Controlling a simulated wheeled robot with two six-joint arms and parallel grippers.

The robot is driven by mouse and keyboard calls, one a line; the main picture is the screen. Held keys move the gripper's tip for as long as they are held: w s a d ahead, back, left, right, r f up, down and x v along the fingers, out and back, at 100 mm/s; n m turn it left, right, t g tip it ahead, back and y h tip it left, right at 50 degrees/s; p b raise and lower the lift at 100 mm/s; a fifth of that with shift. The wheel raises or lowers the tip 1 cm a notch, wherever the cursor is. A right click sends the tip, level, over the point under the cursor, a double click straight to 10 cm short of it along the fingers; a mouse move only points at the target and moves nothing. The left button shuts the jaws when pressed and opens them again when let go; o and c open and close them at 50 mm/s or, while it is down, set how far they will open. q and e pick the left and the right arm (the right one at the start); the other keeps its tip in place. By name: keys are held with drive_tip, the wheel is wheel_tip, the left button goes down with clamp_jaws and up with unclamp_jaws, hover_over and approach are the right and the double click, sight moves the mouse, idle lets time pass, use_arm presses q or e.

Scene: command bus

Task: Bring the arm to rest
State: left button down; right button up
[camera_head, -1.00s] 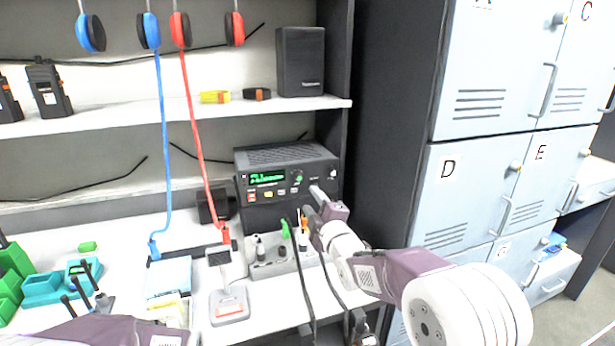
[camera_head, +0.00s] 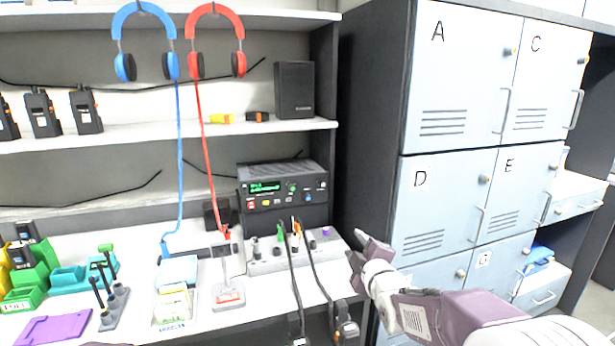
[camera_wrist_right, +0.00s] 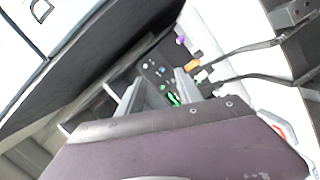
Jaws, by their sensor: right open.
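My right arm comes in from the lower right of the head view. Its purple and white gripper (camera_head: 357,255) is open and empty, in front of the dark cabinet side and right of the desk's socket strip. In the right wrist view the two grey fingers (camera_wrist_right: 157,92) stand apart with nothing between them; the radio front and cables lie beyond. The radio (camera_head: 283,190), a black box with a lit green display, stands on the desk, apart from the gripper. My left gripper is not in view.
Lockers (camera_head: 450,190) stand close on the right. The grey socket strip (camera_head: 295,252) has black cables hanging over the desk's front edge. A grey desk microphone (camera_head: 229,295) stands left of it. Blue headphones (camera_head: 145,15) and red headphones (camera_head: 213,18) hang above.

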drive_tip(key=s+d+f+m+g+h, duration=0.1)
drive_tip(key=s+d+f+m+g, duration=0.25)
drive_tip(key=s+f, duration=0.35)
drive_tip(key=s+d+f+m+g+h, duration=0.1)
drive_tip(key=s+d+f+m+g, duration=0.2)
drive_tip(key=s+f, duration=0.4)
drive_tip(key=s+f+m+g, duration=0.4)
drive_tip(key=s+f, duration=0.1)
drive_tip(key=s, duration=0.3)
drive_tip(key=s+f+m+g, duration=0.3)
drive_tip(key=s+f+g, duration=0.15)
drive_tip(key=s, duration=0.35)
wheel_tip(320, 180, up, 19)
drive_tip(key=m+p, duration=0.1)
drive_tip(key=p, duration=1.8)
drive_tip(key=shift+s+a, duration=0.3)
drive_tip(key=shift+a, duration=0.1)
